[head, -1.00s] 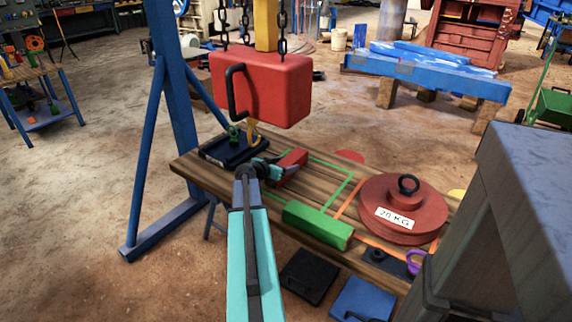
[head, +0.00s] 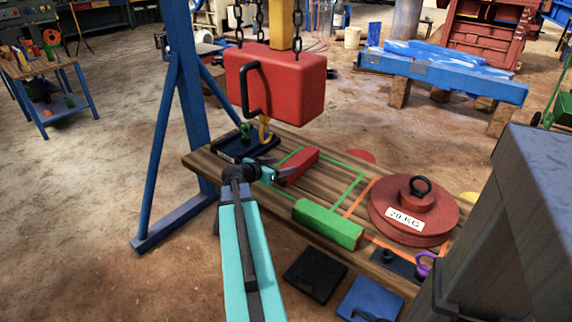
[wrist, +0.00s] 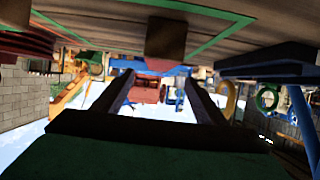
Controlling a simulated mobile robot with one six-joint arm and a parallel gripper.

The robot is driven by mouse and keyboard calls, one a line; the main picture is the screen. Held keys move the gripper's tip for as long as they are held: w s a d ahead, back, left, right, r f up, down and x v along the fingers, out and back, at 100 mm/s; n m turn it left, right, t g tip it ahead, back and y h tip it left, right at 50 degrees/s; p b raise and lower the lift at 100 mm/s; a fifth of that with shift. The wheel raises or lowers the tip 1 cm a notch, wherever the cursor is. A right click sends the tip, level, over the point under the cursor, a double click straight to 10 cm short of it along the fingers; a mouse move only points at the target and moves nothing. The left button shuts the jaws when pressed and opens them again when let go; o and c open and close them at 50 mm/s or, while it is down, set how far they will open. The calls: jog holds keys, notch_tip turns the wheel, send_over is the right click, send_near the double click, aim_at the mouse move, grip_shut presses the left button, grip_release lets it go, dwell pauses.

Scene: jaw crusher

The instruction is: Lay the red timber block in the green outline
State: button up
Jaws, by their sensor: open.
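The red timber block (head: 300,165) lies on the wooden bench at the left end of the green outline (head: 354,186). In the wrist view the block's dark end (wrist: 166,40) shows beyond my fingers and breaks the line of the green outline (wrist: 95,34). I cannot tell whether the whole block lies inside it. My gripper (head: 279,172) is low over the bench, just left of the block. In the wrist view its two fingers (wrist: 160,92) are apart with nothing between them.
A green block (head: 328,223) lies at the outline's front side. A red 20 KG weight (head: 412,210) stands to the right. A large red block (head: 275,85) hangs on chains above a hook and a dark tray (head: 245,147). A grey post (head: 500,230) blocks the right front.

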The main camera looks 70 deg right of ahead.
jog(key=shift+a+r, duration=0.1)
jog(key=shift+a, duration=0.2)
dwell(0.4)
jog(key=shift+w, duration=0.15)
